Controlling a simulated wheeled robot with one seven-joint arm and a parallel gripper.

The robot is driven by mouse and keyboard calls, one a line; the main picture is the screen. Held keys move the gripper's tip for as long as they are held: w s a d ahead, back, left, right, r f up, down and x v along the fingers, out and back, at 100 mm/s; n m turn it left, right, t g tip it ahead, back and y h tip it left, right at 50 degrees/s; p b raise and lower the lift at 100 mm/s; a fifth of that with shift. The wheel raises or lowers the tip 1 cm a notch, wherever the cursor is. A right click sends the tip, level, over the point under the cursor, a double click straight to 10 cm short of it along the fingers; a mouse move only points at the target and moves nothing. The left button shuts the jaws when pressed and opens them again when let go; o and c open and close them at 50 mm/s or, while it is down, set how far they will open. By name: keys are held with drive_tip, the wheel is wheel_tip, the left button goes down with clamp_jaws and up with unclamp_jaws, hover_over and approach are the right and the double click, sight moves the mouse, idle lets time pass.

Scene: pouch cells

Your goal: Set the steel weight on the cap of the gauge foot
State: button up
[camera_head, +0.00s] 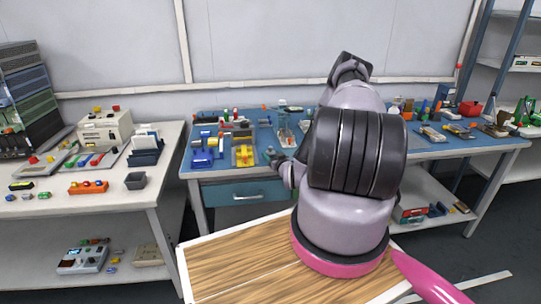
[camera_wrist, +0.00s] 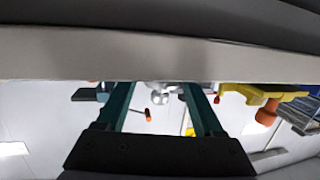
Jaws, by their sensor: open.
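My gripper (camera_head: 276,160) is at the front edge of the blue bench, to the right of a yellow fixture (camera_head: 244,153). In the wrist view its two teal fingers (camera_wrist: 160,90) stand apart. A small silvery rounded thing (camera_wrist: 160,97) shows in the gap between them; it may be the steel weight, and I see no finger closed on it. The fingertips end at a pale band and are not clearly seen. I cannot pick out the gauge foot or its cap; my arm covers the middle of the bench in the head view.
The blue bench (camera_head: 225,171) is crowded, with blue blocks (camera_head: 202,160) left of the yellow fixture. In the wrist view, yellow and orange parts (camera_wrist: 266,112) lie beyond the right finger.

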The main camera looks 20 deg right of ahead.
sight(268, 151)
drive_tip(key=w, duration=0.4)
drive_tip(key=shift+w+f, duration=0.3)
drive_tip(key=shift+w, duration=0.1)
drive_tip(key=shift+d, duration=0.1)
clamp_jaws()
